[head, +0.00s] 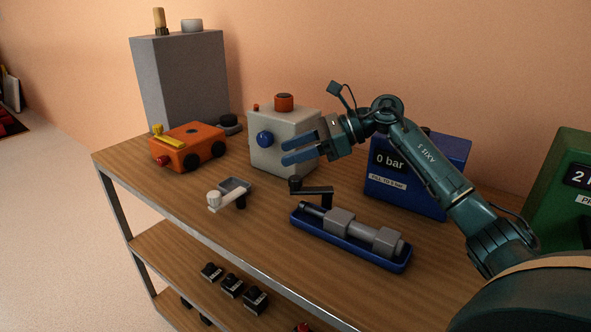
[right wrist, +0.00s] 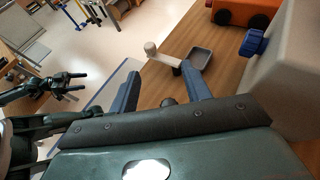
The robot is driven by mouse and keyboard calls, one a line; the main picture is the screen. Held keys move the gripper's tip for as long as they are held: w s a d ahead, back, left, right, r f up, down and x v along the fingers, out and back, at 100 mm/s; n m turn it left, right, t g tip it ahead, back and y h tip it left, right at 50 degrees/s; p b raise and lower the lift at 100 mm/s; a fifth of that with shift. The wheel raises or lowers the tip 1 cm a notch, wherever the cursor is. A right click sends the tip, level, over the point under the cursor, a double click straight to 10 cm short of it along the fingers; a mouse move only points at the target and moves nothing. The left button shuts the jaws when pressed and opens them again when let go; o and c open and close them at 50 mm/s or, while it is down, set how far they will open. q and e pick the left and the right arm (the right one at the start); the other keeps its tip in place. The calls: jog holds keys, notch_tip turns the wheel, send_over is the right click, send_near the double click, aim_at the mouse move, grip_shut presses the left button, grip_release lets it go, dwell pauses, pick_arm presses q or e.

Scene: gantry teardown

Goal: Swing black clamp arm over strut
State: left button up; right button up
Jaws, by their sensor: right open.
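The black clamp arm (head: 314,190) lies roughly level on the shelf top behind the blue tray, with a round black knob (head: 295,184) at its left end. The strut (head: 352,228), a dark rod with grey blocks, lies in the blue tray (head: 372,254); the arm is beside it, not across it. My right gripper (head: 283,151) is open and empty, above and behind the clamp arm, in front of the white box. In the right wrist view a dark round knob (right wrist: 167,101) shows between its fingers. My left gripper (right wrist: 82,81) shows small at left there, its fingers apart.
A white-headed lever with a grey cup (head: 233,186) stands left of the clamp arm. The white box (head: 285,150) with its blue knob is close to my right fingers. A blue gauge box (head: 405,192) stands right, an orange block (head: 188,146) left. The front left wood is clear.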

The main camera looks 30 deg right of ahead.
jog(key=shift+r, duration=1.7)
jog(key=shift+c, duration=0.3)
